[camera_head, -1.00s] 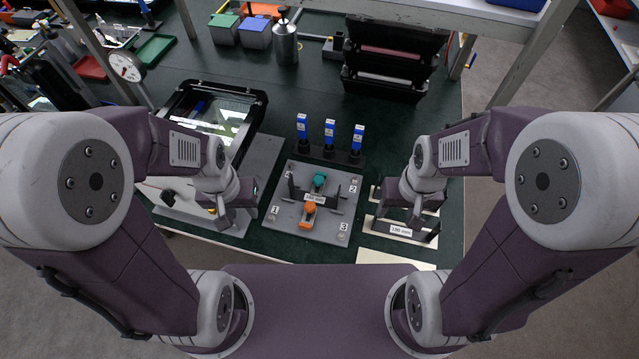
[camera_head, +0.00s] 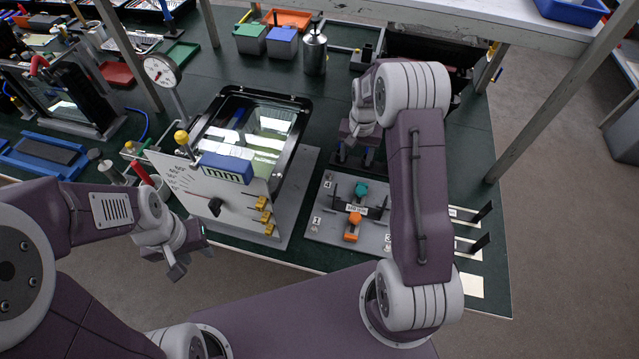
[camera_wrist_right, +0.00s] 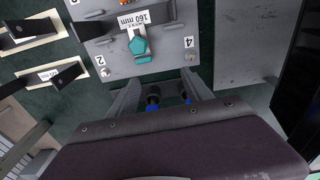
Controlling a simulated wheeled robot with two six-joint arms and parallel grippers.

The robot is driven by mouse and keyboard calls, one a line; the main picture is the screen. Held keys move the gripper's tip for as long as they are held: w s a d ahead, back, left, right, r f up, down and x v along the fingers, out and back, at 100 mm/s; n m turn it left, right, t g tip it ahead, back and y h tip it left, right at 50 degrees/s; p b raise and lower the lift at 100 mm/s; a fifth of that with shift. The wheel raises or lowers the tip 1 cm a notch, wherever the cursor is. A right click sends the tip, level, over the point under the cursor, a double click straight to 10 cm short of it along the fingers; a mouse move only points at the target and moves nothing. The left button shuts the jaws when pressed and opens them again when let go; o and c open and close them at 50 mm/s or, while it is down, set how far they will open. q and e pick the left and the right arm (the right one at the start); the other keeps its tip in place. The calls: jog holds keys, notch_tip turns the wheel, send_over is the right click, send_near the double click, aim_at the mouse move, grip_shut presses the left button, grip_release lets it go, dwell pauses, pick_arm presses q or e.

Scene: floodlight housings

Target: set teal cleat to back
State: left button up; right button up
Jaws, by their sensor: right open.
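The teal cleat (camera_head: 361,188) sits on the back part of a grey numbered plate (camera_head: 322,228), behind an orange cleat (camera_head: 353,222), with a label strip between them. In the right wrist view the teal cleat (camera_wrist_right: 138,46) lies beyond my fingertips beside the "160 mm" label. My right gripper (camera_head: 359,138) is open over the row of blue-topped tools behind the plate. In the right wrist view its fingers (camera_wrist_right: 162,88) are spread, with two blue tools (camera_wrist_right: 153,104) showing between them. My left gripper (camera_head: 192,252) is open and empty, left of the plate near the table's front edge.
A large glass-fronted housing (camera_head: 228,98) stands left of the plate, its panel carrying a blue block (camera_head: 226,168) and yellow clips (camera_head: 264,216). Dark upright brackets (camera_head: 480,243) on pale cards stand at the right. A dial gauge (camera_head: 162,71) stands at the left.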

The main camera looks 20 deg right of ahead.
jog(key=shift+g+y, duration=0.3)
jog(key=s+d+f, duration=0.2)
jog(key=d+f, duration=0.1)
jog(key=d, duration=0.1)
jog(key=shift+s, duration=0.4)
send_over(363, 184)
jog(key=f, duration=0.4)
jog(key=shift+a+f, duration=0.25)
jog(key=shift+a, duration=0.15)
jog(key=f, duration=0.2)
jog(key=d+f+p, duration=0.1)
jog(key=f, duration=0.1)
jog(key=shift+s+f, duration=0.1)
jog(key=shift+a, duration=0.25)
jog(key=shift+c, duration=0.6)
grip_shut()
pick_arm(q)
jog(key=shift+s+d+r, duration=0.2)
jog(key=shift+d+r, duration=0.1)
jog(key=shift+d, duration=0.2)
jog(key=shift+s+d+r, duration=0.15)
jog(key=shift+d+r, duration=0.15)
jog(key=shift+d, duration=0.2)
